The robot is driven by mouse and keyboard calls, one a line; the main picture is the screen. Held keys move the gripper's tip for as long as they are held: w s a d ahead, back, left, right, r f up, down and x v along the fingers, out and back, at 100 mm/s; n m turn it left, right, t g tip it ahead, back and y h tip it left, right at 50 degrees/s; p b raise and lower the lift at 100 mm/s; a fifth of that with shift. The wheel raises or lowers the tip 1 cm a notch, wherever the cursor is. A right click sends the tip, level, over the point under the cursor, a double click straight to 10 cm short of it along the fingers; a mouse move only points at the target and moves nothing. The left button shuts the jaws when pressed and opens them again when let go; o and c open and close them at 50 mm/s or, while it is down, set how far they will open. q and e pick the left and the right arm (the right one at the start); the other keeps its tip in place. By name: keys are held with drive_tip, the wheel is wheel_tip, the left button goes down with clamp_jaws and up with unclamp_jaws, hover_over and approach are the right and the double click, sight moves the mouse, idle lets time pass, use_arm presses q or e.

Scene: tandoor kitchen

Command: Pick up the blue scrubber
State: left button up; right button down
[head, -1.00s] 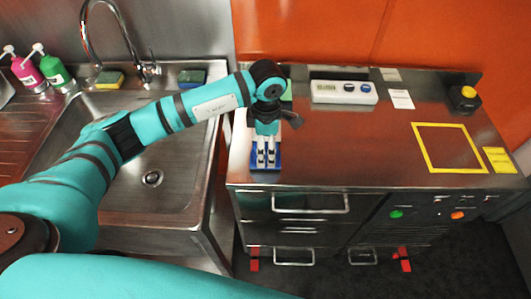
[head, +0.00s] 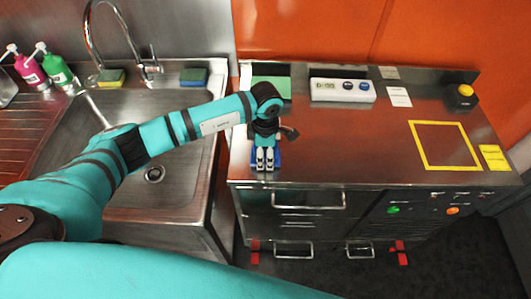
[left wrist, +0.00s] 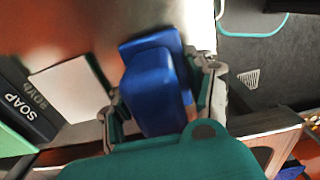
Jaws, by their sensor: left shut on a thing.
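The blue scrubber (left wrist: 153,95) is a block with a wider blue base behind it in the left wrist view. It sits between the two fingers of my left gripper (left wrist: 160,103), which is shut on it. In the head view my left gripper (head: 265,160) points down near the counter's front left edge. Only a little of the scrubber (head: 280,157) shows there, the rest hidden behind the gripper. Whether it touches the counter I cannot tell. My right gripper is not in view.
The metal counter (head: 345,150) is clear to the right, up to a yellow square outline (head: 417,151). A timer box (head: 342,91) and a green mat (head: 271,88) lie behind. The sink (head: 178,165) is left, with sponges (head: 111,77) on its back ledge.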

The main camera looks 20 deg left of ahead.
use_arm(q)
drive_tip(key=c, duration=0.3)
drive_tip(key=shift+c, duration=0.2)
drive_tip(key=shift+r, duration=0.1)
drive_tip(key=shift+r+b, duration=0.4)
drive_tip(key=shift+r, duration=0.1)
wheel_tip(320, 180, up, 2)
drive_tip(key=shift+w+r+b, duration=0.1)
drive_tip(key=shift+b, duration=0.7)
drive_tip(key=s+d+r+b, duration=0.1)
drive_tip(key=s+d+b, duration=0.1)
drive_tip(key=s, duration=0.5)
drive_tip(key=s+d+b, duration=0.2)
drive_tip(key=s+d, duration=0.2)
drive_tip(key=s, duration=0.4)
drive_tip(key=shift+d+r, duration=0.2)
drive_tip(key=shift+r, duration=0.15)
